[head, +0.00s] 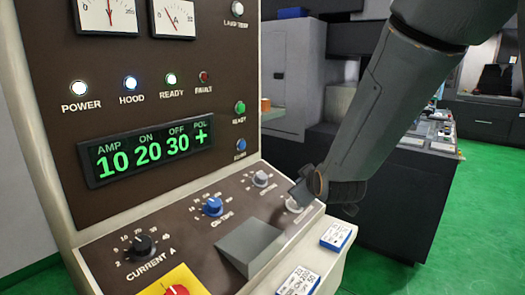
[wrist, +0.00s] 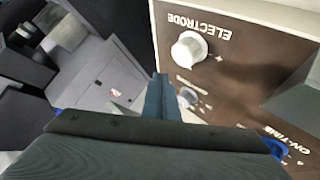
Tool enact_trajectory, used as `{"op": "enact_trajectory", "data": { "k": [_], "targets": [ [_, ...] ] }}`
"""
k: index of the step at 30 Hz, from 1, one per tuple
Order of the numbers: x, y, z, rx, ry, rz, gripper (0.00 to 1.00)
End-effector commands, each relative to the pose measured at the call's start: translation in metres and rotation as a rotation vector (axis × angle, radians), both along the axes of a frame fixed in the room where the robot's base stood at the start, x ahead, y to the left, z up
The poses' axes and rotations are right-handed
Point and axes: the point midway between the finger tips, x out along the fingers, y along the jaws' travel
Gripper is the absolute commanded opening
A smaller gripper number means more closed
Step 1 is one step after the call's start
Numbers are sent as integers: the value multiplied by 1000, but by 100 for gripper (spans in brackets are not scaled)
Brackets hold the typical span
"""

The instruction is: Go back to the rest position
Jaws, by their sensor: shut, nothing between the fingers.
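My gripper (head: 303,192) is shut and empty, low over the right end of the sloped control panel (head: 195,235). It is close to the white ELECTRODE knob (head: 295,205), which it partly overlaps in the head view. In the wrist view my shut fingers (wrist: 163,98) point between a grey machine and the panel. The ELECTRODE knob (wrist: 189,48) stands clear to the right of the fingertips there, with a visible gap. A smaller grey knob (wrist: 188,97) shows just beside the fingers. Whether the fingers touch the panel cannot be told.
The display (head: 146,152) reads AMP 10, ON 20, OFF 30, POL +. The panel also has a black CURRENT knob (head: 142,245), a blue ON-TIME knob (head: 212,206) and a grey wedge (head: 250,246). Labelled blocks (head: 298,281) lie on the front ledge. Green floor is free at right.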

Motion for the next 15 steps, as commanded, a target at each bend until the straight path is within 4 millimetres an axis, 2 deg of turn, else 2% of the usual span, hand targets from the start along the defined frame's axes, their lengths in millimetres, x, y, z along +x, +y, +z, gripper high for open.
{"op": "enact_trajectory", "data": {
  "k": [3, 6, 9, 12, 15],
  "targets": [
    [-49, -29, -39, 110, 244, -125, 0],
    [-99, -50, -67, 197, 448, -258, 0],
    [-151, -67, -87, 260, 630, -396, 0],
    [-197, -78, -98, 303, 769, -522, 0],
    [-229, -85, -103, 329, 863, -615, 0]
  ]
}}
